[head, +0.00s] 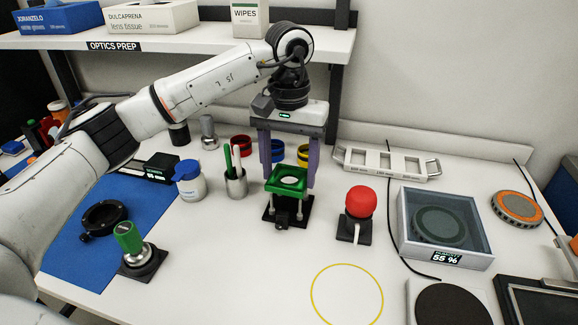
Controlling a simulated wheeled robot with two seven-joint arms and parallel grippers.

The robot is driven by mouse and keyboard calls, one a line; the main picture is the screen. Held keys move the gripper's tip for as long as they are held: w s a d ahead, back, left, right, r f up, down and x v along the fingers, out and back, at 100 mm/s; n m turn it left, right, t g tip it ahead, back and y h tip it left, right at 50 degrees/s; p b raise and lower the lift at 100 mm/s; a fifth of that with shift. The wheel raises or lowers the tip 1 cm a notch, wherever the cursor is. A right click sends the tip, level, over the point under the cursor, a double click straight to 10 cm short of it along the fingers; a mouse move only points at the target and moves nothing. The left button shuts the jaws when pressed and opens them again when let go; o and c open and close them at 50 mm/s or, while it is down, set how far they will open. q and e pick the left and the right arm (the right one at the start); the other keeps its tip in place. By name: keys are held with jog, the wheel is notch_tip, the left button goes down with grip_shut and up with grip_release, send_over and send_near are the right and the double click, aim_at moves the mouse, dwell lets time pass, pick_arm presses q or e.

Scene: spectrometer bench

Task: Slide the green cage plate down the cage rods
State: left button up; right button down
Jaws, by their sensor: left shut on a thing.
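The green cage plate (288,181) is a square frame with a round pale centre. It sits partway up the light cage rods (299,212), above a black base (272,213) on the bench. My left gripper (289,172) reaches down from above, with a purple finger on each side of the plate. It is shut on the green cage plate. The upper ends of the rods are hard to make out between the fingers. My right gripper is not in view.
A clear-lidded box (444,229) is farther right. A yellow ring (347,266) marks bare bench in front.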

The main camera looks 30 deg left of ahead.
pick_arm(q)
jog(key=shift+f, duration=0.2)
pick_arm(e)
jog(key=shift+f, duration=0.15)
pick_arm(q)
jog(key=shift+f+b, duration=0.5)
jog(key=shift+f, duration=0.15)
jog(key=shift+f+b, duration=0.4)
jog(key=shift+f, duration=0.15)
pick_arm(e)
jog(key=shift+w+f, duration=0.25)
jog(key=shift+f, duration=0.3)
pick_arm(q)
jog(key=shift+f, duration=0.25)
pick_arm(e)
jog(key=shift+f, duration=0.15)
pick_arm(q)
jog(key=shift+f+b, duration=0.8)
jog(key=shift+f, duration=0.25)
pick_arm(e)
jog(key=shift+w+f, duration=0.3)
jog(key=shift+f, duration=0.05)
pick_arm(q)
jog(key=o, duration=1.3)
